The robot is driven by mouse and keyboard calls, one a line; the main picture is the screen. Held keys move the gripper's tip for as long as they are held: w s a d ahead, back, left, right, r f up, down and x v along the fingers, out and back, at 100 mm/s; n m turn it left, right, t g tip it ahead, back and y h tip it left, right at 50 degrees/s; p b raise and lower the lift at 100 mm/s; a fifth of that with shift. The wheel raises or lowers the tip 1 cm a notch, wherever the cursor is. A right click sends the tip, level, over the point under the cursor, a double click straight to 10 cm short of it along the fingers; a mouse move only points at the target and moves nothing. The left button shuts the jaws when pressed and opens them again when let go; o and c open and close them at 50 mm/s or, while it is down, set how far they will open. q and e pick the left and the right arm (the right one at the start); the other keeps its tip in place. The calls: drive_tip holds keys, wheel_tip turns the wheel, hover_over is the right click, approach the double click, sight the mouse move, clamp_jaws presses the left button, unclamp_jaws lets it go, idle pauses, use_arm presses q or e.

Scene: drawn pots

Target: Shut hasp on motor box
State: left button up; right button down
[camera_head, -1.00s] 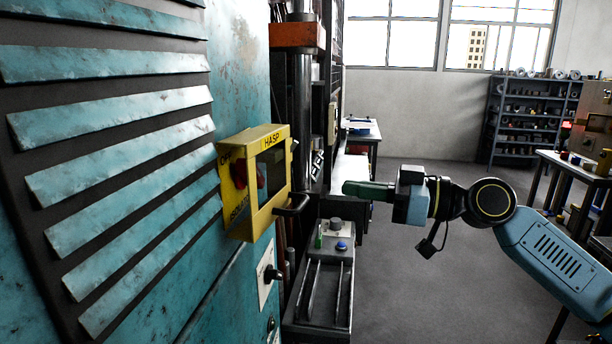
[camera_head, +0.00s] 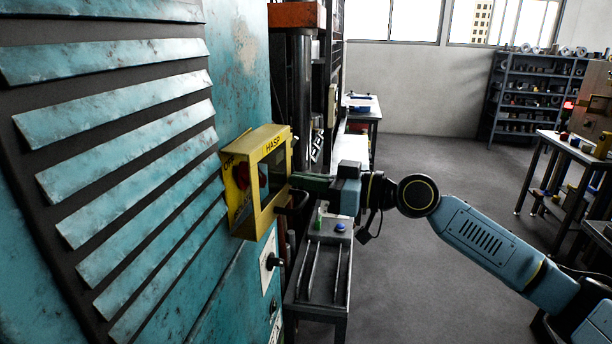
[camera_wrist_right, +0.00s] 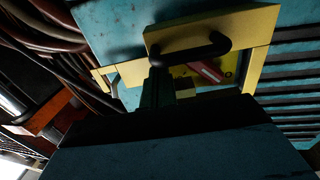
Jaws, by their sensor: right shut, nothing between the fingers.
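The hasp (camera_head: 279,141) is a yellow frame labelled "HASP" with an open window. It stands out at an angle from a yellow back plate marked "OFF" on the teal motor box (camera_head: 245,55). A red switch (camera_head: 243,176) sits behind it, and also shows through the gap in the wrist view (camera_wrist_right: 207,72). A black handle (camera_head: 293,203) is on the hasp's outer side; in the wrist view the handle (camera_wrist_right: 190,53) lies just beyond my fingers. My right gripper (camera_head: 298,182) is shut and empty at the hasp's right edge. Contact is unclear.
A black rotary knob (camera_head: 272,262) on a white plate is below the hasp. Dark hoses (camera_wrist_right: 60,35) run nearby in the wrist view.

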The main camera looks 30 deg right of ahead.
drive_tip(key=shift+w+b, duration=0.2)
drive_tip(key=shift+b, duration=0.15)
drive_tip(key=shift+w+a+b, duration=0.2)
drive_tip(key=shift+w+b, duration=0.25)
drive_tip(key=shift+w, duration=0.05)
drive_tip(key=shift+w+a+b, duration=0.15)
drive_tip(key=shift+w+b, duration=0.3)
drive_tip(key=shift+w, duration=0.05)
drive_tip(key=shift+r, duration=0.1)
drive_tip(key=w+d+b+v, duration=0.1)
drive_tip(key=b+v, duration=0.7)
drive_tip(key=v, duration=0.6)
drive_tip(key=shift+w+d, duration=0.3)
drive_tip(key=shift+w, duration=0.05)
